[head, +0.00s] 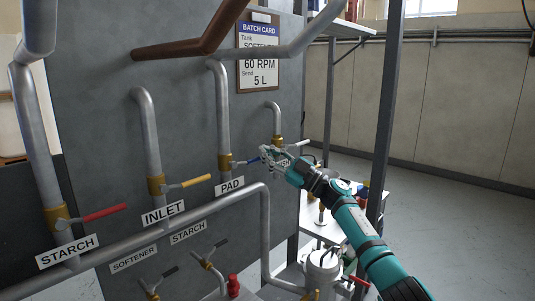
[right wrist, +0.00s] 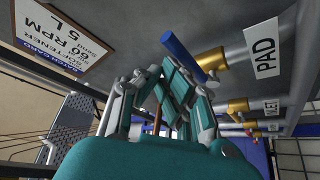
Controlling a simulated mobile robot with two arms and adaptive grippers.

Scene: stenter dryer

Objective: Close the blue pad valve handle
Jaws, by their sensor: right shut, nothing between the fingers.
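The blue pad valve handle (head: 247,161) sticks out to the right from its brass valve body (head: 225,162), above the PAD label (head: 230,186). My right gripper (head: 264,153) is at the free end of the handle, shut and empty. In the right wrist view the blue handle (right wrist: 184,52) lies slantwise just beyond my fingertips (right wrist: 166,72), with the PAD label (right wrist: 263,52) to its right. Whether the fingers touch the handle I cannot tell. My left gripper is not in view.
To the left are the yellow INLET handle (head: 197,180) and the red STARCH handle (head: 104,212). A brass valve (head: 277,141) sits just behind my right gripper. A grey post (head: 384,120) stands close to my right arm.

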